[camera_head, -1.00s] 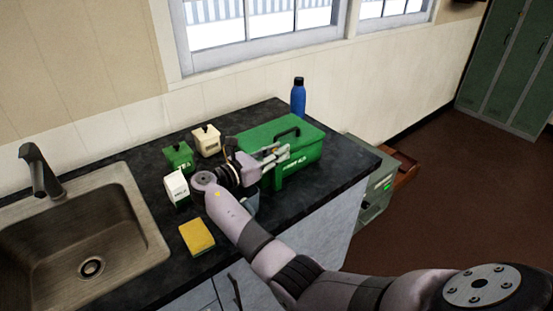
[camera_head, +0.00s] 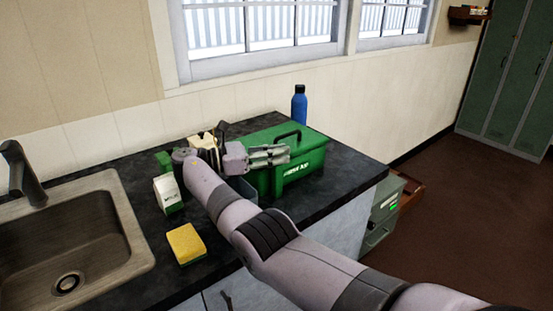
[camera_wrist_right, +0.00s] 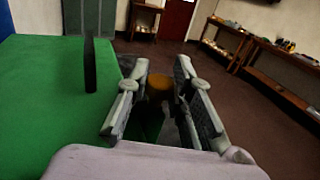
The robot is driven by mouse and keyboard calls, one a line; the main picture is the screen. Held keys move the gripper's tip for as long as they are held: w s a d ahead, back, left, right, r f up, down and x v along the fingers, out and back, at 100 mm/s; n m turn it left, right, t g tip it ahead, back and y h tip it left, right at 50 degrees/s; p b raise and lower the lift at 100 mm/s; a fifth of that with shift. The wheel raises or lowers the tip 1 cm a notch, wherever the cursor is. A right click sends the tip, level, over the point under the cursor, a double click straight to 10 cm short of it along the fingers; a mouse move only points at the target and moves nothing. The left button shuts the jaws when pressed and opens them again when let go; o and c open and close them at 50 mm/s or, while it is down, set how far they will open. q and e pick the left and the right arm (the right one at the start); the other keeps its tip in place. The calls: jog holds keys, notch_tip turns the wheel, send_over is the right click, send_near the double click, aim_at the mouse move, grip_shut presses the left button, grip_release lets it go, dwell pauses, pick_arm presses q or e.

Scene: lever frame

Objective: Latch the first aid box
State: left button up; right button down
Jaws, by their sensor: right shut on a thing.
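The green first aid box (camera_head: 301,170) stands on the dark counter with its lid down and a black handle (camera_head: 287,135) on top. The lid and handle also show at the left in the right wrist view (camera_wrist_right: 50,100). My right gripper (camera_head: 284,154) reaches in from the left along the box's front, near the lid edge. Its fingers (camera_wrist_right: 160,72) are closed around a small part there, apparently the latch. A brown rounded piece (camera_wrist_right: 160,87) shows between the fingertips; its outline is partly hidden. My left gripper is not in view.
A blue bottle (camera_head: 299,104) stands behind the box. The sink (camera_head: 70,240) is at the left. The counter right of the box is clear.

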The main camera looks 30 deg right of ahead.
dwell(0.4)
jog(key=c, duration=1.4)
grip_release()
notch_tip(320, 180, up, 10)
